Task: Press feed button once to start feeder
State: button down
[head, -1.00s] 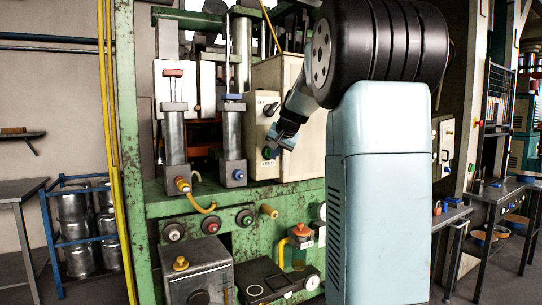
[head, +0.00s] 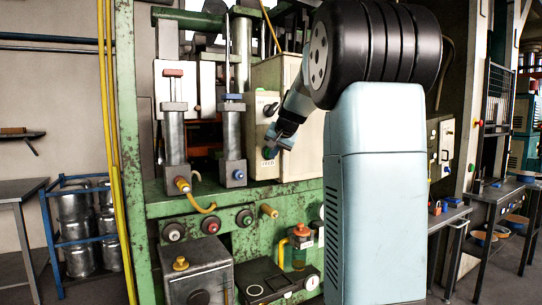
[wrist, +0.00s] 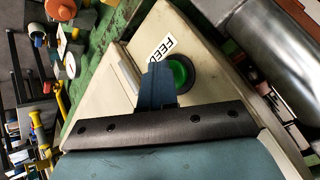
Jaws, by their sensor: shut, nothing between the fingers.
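The green feed button (wrist: 180,73) sits in a dark round collar on a cream control box (head: 290,85), beside a white label reading FEED (wrist: 161,48). My gripper (wrist: 159,74) is shut and empty. In the wrist view its fingertips overlap the left edge of the button's collar and hide part of it. In the head view my gripper (head: 275,140) is right at the button on the front of the box, which it partly covers. I cannot tell whether the tips touch the button or whether it is pushed in.
A dark rotary switch (head: 270,109) is above the button on the same box. A metal cylinder with a blue top (head: 233,140) stands close to the left. A row of round knobs (head: 209,224) is on the green frame (head: 180,208) below. A blue rack (head: 52,232) holds metal canisters.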

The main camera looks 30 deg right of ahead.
jog(key=shift+s, duration=1.05)
jog(key=s, duration=0.5)
jog(key=shift+d, duration=0.2)
dwell(0.8)
jog(key=s+a+f+n+g, duration=0.1)
jog(key=s+a+f, duration=0.3)
jog(key=s, duration=0.6)
jog(key=s+a+f+n+g, duration=0.1)
jog(key=s+a+f+n, duration=0.3)
jog(key=s+a, duration=0.5)
jog(key=s+a+f+n+g, duration=0.1)
jog(key=s+a+f+n, duration=0.2)
jog(key=s, duration=0.9)
jog(key=a+f, duration=0.2)
jog(key=a, duration=0.1)
jog(key=shift+s+a+f, duration=0.25)
jog(key=shift+a, duration=0.15)
